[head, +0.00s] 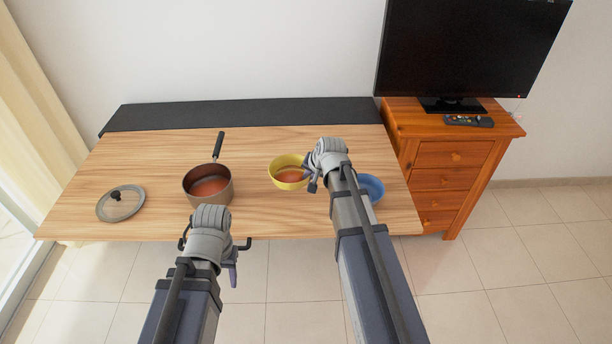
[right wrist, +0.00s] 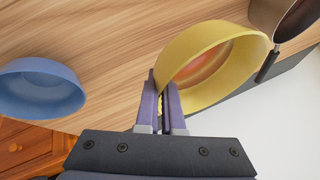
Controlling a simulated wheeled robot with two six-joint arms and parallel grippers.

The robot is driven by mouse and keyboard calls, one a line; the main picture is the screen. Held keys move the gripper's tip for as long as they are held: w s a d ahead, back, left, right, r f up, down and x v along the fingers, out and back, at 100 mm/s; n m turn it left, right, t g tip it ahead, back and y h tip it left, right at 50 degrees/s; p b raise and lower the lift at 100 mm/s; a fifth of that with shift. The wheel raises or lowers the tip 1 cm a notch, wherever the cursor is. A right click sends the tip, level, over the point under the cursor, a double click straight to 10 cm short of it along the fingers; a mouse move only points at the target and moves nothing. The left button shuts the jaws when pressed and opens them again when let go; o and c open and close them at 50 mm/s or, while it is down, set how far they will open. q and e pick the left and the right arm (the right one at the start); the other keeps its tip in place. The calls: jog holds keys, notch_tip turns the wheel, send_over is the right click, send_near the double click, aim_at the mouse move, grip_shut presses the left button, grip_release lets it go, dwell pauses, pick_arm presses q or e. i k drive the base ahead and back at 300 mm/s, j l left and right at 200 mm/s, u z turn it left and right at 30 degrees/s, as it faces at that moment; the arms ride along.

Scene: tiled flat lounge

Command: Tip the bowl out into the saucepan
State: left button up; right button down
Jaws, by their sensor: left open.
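A yellow bowl (head: 288,174) with orange-red contents is upright at the right part of the table; it also shows in the right wrist view (right wrist: 205,52). My right gripper (head: 313,184) is at the bowl's right side. In the right wrist view its two fingers (right wrist: 161,88) are close together with the bowl's rim between them.
A blue bowl (head: 370,187) is right of the yellow one, partly behind my right arm. A glass lid (head: 121,203) lies at the left of the wooden table (head: 150,165). A drawer cabinet (head: 450,155) with a television (head: 470,45) and remote (head: 468,121) stands at the right.

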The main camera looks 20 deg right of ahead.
aim_at(209, 182)
jog(key=j+u, duration=0.15)
jog(key=j, duration=0.35)
jog(key=i+j+u, duration=0.2)
jog(key=j, duration=0.25)
jog(key=j+u, duration=0.15)
jog(key=j, duration=0.35)
jog(key=i, duration=0.05)
